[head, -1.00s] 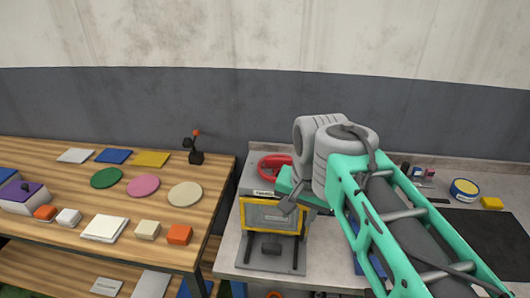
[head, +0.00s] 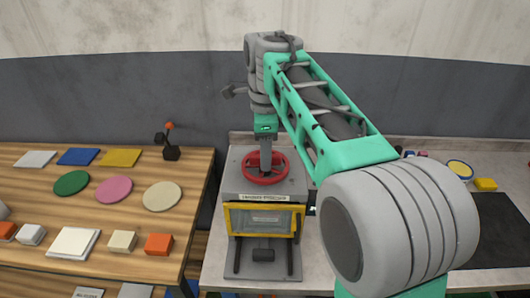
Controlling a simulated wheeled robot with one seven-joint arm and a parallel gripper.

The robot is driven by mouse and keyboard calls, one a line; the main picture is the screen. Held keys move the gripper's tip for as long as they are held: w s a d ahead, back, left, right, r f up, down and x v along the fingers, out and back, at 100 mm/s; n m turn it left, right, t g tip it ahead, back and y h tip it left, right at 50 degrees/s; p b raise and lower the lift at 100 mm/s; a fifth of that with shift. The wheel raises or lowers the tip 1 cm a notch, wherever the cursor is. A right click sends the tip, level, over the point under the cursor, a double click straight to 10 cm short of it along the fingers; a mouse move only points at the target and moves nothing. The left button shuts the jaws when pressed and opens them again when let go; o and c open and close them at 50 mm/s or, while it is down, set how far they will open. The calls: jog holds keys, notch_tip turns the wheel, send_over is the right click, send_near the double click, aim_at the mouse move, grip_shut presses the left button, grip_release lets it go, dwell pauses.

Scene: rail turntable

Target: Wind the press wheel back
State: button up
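The press (head: 236,182) is a grey box-like machine with a yellow-framed front panel (head: 231,219) and a label strip on its upper front edge. Its red wheel (head: 265,181) lies flat on top, and most of its rim shows. My gripper (head: 265,150) points down over the middle of the wheel, at the end of my green and grey arm. A narrow grey part runs down into the hub; I cannot tell fingers from spindle there. I cannot tell whether the gripper touches the wheel, or whether it is open or shut.
A wooden table (head: 110,195) at left holds discs, flat squares and small blocks. The grey bench (head: 220,250) carries the press. A black mat (head: 495,230), a yellow block (head: 486,184) and a round tin (head: 459,169) lie at right. My arm hides the bench's middle.

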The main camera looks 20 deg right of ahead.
jog(key=shift+c, duration=0.2)
grip_shut()
dwell(0.4)
